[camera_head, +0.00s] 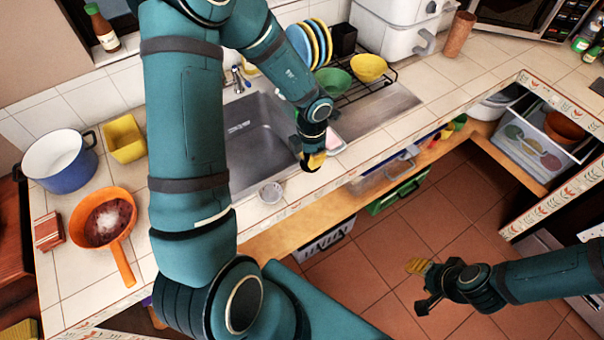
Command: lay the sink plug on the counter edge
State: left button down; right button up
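A small round grey metal piece (270,192), which looks like the sink plug, lies on the tiled counter near its front edge, just in front of the sink (258,140). My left gripper (312,162) points down at the front right corner of the sink, right of the round piece and apart from it. Its yellow fingertips show, but whether they are apart or hold something I cannot tell. My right gripper (420,284) is open and empty over the floor at the lower right, away from the counter.
An orange pan (103,218), a blue pot (62,162) and a yellow container (124,138) stand on the left counter. A pink-and-white item (334,142) lies beside my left gripper. A rack with plates and bowls (368,68) stands behind. The front counter strip is mostly clear.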

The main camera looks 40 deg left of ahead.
aim_at(310, 176)
pick_arm(q)
notch_tip(310, 176, down, 4)
jog(key=shift+f+b, duration=0.2)
jog(key=shift+b, duration=0.35)
jog(key=shift+f, duration=0.25)
jog(key=shift+f, duration=0.1)
jog(key=c, duration=1.1)
grip_release()
jog(key=shift+c, duration=0.2)
